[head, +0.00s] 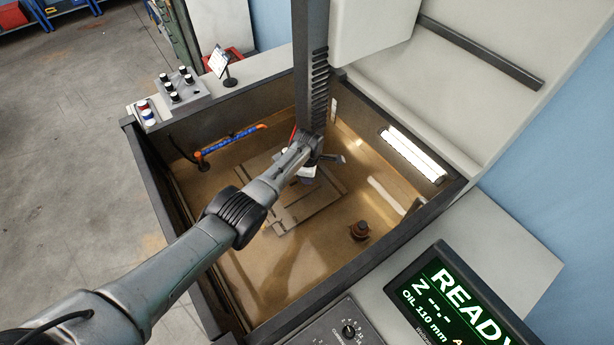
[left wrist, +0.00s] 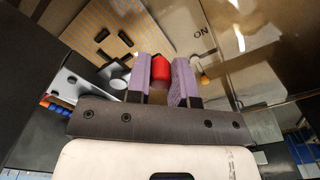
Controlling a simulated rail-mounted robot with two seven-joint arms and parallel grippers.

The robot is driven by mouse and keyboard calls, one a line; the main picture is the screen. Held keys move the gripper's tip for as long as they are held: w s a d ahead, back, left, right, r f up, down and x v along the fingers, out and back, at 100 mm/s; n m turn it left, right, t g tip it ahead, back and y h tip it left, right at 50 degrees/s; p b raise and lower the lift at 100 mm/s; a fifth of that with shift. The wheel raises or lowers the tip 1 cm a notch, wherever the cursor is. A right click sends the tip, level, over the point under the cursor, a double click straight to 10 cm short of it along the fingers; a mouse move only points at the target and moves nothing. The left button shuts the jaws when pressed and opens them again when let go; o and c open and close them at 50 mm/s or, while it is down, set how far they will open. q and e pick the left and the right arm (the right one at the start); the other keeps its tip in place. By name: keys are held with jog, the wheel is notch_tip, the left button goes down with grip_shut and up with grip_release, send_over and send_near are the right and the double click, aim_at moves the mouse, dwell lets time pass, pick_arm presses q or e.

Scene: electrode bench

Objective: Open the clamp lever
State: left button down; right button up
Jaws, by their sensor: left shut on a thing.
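My left gripper (head: 307,175) reaches into the bench's tank, just below the dark vertical column (head: 312,85). In the left wrist view, its two purple-padded fingers (left wrist: 160,82) are closed on a red cylindrical grip, which I take to be the end of the clamp lever (left wrist: 160,68). The rest of the lever is hidden behind the fingers and the gripper body. In the head view my wrist covers the clamp, so its lever position cannot be told. My right gripper is out of view.
Dark tank walls (head: 395,238) surround the work area. A flat slotted plate (head: 312,205) lies in the amber tank, with a small dark round fitting (head: 359,230) to its right. A blue hose (head: 232,138) runs at the back left. A READY screen (head: 460,300) stands at front right.

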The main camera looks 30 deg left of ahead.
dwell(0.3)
pick_arm(q)
jog(key=c, duration=1)
grip_release()
jog(key=shift+r, duration=0.1)
jog(key=shift+r+p, duration=0.3)
jog(key=shift+r, duration=0.05)
notch_tip(320, 180, up, 6)
jog(key=shift+f+p, duration=0.25)
jog(key=shift+p, duration=0.6)
notch_tip(320, 180, up, 7)
jog(key=shift+r, duration=0.2)
